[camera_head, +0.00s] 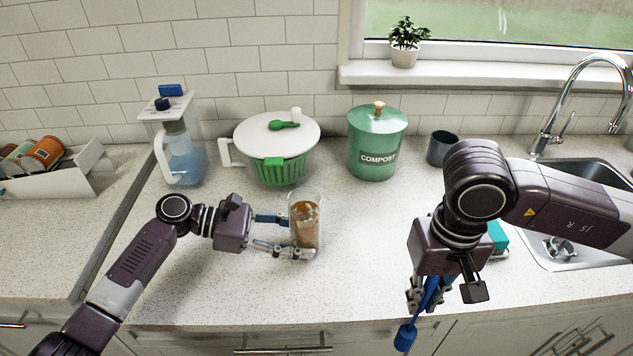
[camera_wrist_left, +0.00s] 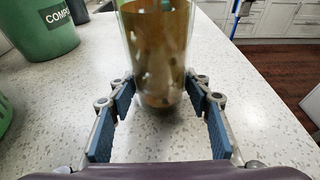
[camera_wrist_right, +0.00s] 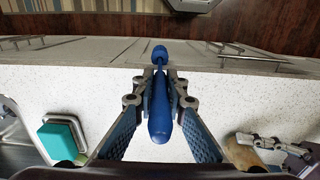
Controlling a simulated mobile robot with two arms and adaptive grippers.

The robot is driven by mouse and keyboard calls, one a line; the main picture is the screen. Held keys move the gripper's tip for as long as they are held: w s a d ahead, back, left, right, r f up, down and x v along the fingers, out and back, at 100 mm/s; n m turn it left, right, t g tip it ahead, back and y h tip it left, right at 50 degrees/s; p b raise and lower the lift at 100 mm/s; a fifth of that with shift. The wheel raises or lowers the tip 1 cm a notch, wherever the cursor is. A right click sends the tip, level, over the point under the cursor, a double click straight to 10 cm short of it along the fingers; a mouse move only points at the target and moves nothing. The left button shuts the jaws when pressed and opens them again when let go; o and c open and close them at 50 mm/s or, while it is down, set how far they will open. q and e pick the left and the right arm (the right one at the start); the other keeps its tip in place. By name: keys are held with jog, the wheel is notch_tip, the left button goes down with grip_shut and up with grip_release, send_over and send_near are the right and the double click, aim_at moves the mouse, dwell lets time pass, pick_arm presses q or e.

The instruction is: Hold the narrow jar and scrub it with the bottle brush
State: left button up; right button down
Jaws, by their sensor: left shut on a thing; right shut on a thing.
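The narrow jar (camera_head: 306,220) is clear glass with brown residue inside and stands upright on the counter near the middle. It fills the top of the left wrist view (camera_wrist_left: 157,50). My left gripper (camera_head: 299,237) is shut on the jar from the left, one finger on each side. My right gripper (camera_head: 427,297) is shut on the blue bottle brush (camera_head: 405,338) at the counter's front edge. The brush hangs down, apart from the jar. In the right wrist view the brush handle (camera_wrist_right: 159,112) lies between the fingers.
The sink (camera_head: 590,175) and a teal sponge (camera_wrist_right: 62,138) are at right. The counter between the grippers is clear.

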jog(key=s+a+r+n, duration=0.1)
jog(key=a+r+n, duration=0.3)
jog(key=a+r, duration=0.9)
jog(key=w+a+r+m+y, duration=0.1)
jog(key=w+a+r+m, duration=0.1)
jog(key=w+r, duration=0.7)
jog(key=w+a+r+m, duration=0.2)
jog(key=w+a+r, duration=0.1)
jog(key=w+r, duration=0.65)
notch_tip(320, 180, down, 19)
jog(key=shift+w+d+r, duration=0.15)
jog(key=shift+w+d, duration=0.15)
jog(key=shift+d, duration=0.1)
